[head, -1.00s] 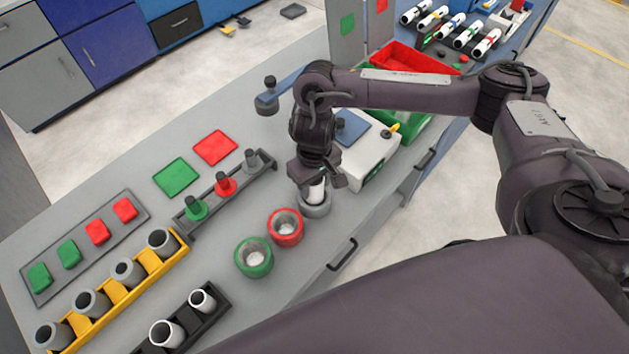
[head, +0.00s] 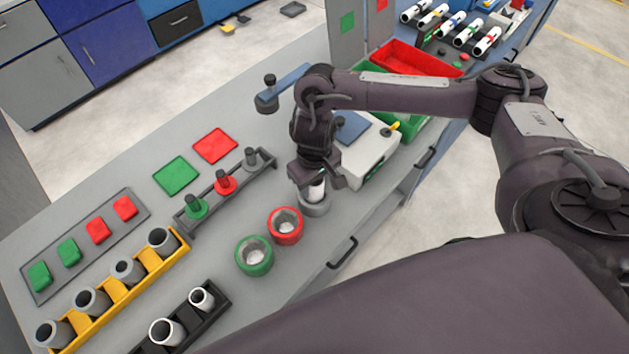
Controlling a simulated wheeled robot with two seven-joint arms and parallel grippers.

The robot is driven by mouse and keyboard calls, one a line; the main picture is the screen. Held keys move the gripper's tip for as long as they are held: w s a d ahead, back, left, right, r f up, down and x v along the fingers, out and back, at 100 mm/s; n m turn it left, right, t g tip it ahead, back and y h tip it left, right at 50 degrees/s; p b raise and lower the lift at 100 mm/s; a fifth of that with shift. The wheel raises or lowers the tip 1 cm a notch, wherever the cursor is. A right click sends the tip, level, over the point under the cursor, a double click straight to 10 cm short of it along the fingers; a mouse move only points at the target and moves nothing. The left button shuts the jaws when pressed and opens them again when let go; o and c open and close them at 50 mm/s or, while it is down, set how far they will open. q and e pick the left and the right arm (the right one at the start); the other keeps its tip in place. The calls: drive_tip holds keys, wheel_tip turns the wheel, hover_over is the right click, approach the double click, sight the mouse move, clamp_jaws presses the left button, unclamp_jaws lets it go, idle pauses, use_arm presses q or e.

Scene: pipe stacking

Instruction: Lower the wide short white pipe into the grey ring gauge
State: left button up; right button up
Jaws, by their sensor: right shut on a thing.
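The white pipe (head: 317,190) stands upright at the grey ring gauge (head: 315,207), right of the red ring. My right gripper (head: 318,181) is shut on the pipe's upper part, directly above the gauge. The pipe's lower end is hidden by the gauge's rim, so it appears to be at or inside the opening; how deep I cannot tell. My left gripper is out of view.
A red ring (head: 286,226) and a green ring (head: 254,256) stand left of the grey gauge. A black rack (head: 186,322) holds two white pipes. A yellow rack (head: 118,297) holds grey pipes. A white device (head: 368,160) stands close behind my right gripper.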

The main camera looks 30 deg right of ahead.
drive_tip(key=shift+f, duration=0.1)
drive_tip(key=o, duration=1.1)
drive_tip(key=shift+c, duration=0.2)
wheel_tip(320, 180, up, 8)
drive_tip(key=shift+f+p, duration=0.1)
drive_tip(key=shift+p, duration=1.05)
